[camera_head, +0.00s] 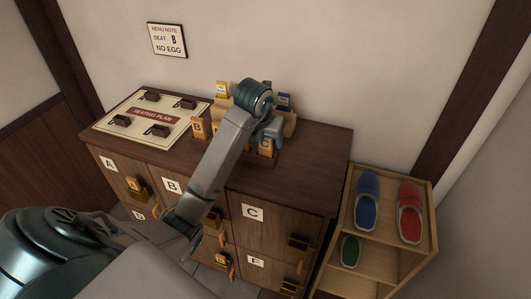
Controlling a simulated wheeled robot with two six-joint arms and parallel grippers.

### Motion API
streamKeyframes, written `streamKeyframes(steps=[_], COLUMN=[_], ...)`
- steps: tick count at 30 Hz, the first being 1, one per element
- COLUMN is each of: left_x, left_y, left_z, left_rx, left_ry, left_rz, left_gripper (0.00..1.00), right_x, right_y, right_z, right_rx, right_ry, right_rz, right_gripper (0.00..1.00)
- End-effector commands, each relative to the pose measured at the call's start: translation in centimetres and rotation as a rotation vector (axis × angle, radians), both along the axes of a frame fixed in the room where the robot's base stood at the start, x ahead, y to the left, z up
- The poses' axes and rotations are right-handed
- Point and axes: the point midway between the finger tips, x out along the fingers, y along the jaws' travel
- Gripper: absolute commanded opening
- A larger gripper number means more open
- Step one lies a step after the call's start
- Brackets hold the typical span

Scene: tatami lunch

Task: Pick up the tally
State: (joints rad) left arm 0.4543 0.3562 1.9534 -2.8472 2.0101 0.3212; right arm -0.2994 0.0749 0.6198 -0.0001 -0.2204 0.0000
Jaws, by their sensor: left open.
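Several small orange-brown tallies stand on top of the wooden cabinet (310,150). One tally marked B (198,128) stands left of my forearm. Another tally (266,147), with a letter that looks like C, stands right of it. My left gripper (270,138) is open and points down at this right-hand tally, just above or around its top; I cannot tell whether they touch. My left arm hides part of the row between the two tallies. My right gripper is not in view.
Behind the tallies, a light wooden holder (290,122) carries yellow and blue tags. A seating plan board (153,119) with small dark blocks lies at left. Lettered doors front the cabinet. A shelf (376,262) with slippers stands at right. The cabinet's right top is clear.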

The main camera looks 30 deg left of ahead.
Motion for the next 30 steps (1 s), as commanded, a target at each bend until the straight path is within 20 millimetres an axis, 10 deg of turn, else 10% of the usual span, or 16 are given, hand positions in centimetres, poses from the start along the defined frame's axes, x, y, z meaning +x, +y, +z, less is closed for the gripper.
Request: streamKeyframes(steps=[15,23,30], left_x=[1.2,1.2,1.2], left_y=[0.4,0.4,0.4], left_z=[-3.4,-3.4,-3.4], left_rx=[0.000,0.000,0.000], left_ry=[0.000,0.000,0.000], left_rz=[-0.001,0.000,0.000], left_gripper=[0.65,0.18,0.17], right_x=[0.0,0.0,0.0], right_y=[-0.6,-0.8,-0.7], right_z=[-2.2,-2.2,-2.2], right_rx=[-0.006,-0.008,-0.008], right_ry=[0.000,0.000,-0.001], right_rz=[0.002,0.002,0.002], right_gripper=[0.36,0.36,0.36])
